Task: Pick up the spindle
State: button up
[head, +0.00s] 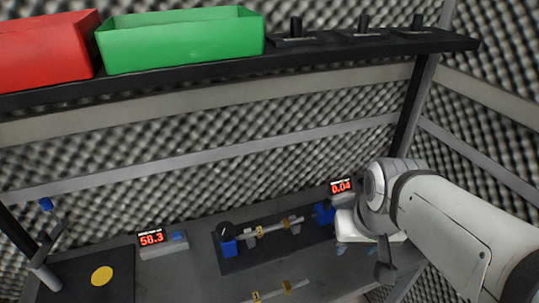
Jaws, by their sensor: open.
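A thin metal shaft with brass-coloured collars (270,230) lies across a dark fixture with blue end blocks in the middle of the bench. A second similar shaft (279,291) lies nearer, at the bottom edge of the picture. Either could be the spindle; I cannot tell which. My gripper (385,263) is at the right end of the bench, below my white wrist and to the right of both shafts. It is open and apart from them. Its fingers are small and partly hidden by my arm.
A readout showing 58.3 (164,243) stands left of the fixture; another showing 0.04 (342,186) stands right. A dark mat with a yellow disc (102,275) and a blue-tipped stand (47,240) are at left. A shelf overhead holds red (45,50) and green (180,42) bins.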

aim_at(285, 224)
jog(key=u, duration=0.05)
jog(key=k, duration=0.5)
jog(key=z, duration=1.2)
jog(key=k, duration=1.05)
jog(key=u, duration=0.7)
jog(key=i, duration=1)
jog(key=u, duration=0.05)
